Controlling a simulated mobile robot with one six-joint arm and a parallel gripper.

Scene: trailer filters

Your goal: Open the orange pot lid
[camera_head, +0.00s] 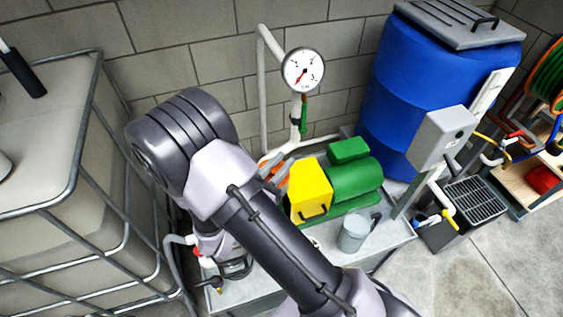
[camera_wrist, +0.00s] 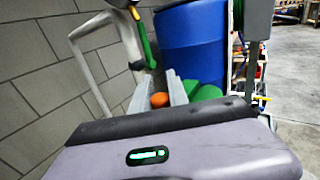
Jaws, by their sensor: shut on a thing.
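The orange pot lid (camera_wrist: 159,100) shows in the wrist view as a small rounded orange piece between the two grey fingers of my gripper (camera_wrist: 159,92). My gripper is shut on it. In the head view, the grey fingers of my gripper (camera_head: 276,172) show just past my arm, with bits of orange around them, left of the yellow housing. The pot below is hidden behind my arm and fingers, so I cannot tell whether the lid is seated or raised.
A yellow housing (camera_head: 310,190) and a green motor (camera_head: 355,180) stand close on the right. A grey jug (camera_head: 353,232) is on the bench. A pressure gauge (camera_head: 303,69) and pipe rise behind. A blue barrel (camera_head: 410,95) stands right; a caged tank (camera_head: 45,130) stands left.

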